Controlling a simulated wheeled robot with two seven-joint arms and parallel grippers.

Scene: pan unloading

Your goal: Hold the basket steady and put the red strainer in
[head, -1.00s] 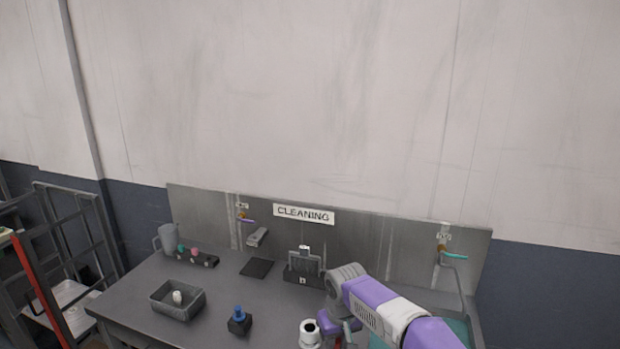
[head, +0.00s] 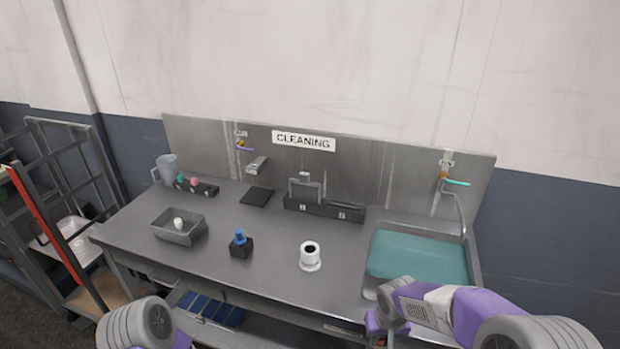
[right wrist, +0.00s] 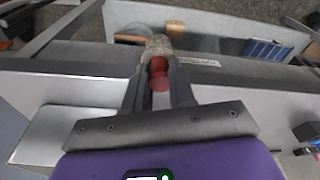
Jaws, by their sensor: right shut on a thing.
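My right gripper (right wrist: 159,84) is shut on the red strainer (right wrist: 159,68), whose red handle shows between the fingers in the right wrist view. A greyish, mesh-like part (right wrist: 158,46) shows beyond the handle. In the head view my right gripper (head: 376,323) is at the bottom edge, by the table's front edge below the sink; its fingertips and the strainer are hidden there. A grey open box (head: 163,235) with a white rounded thing in it stands at the table's left; I cannot tell whether it is the basket. My left gripper is out of view; only my left arm shows.
The table (head: 262,262) holds a white ring-shaped holder (head: 311,262), a black block with a blue top (head: 240,246), a black rack (head: 335,210) and a grey jug (head: 166,168). A teal-bottomed sink (head: 418,258) is at right. Blue trays (head: 210,308) lie below.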

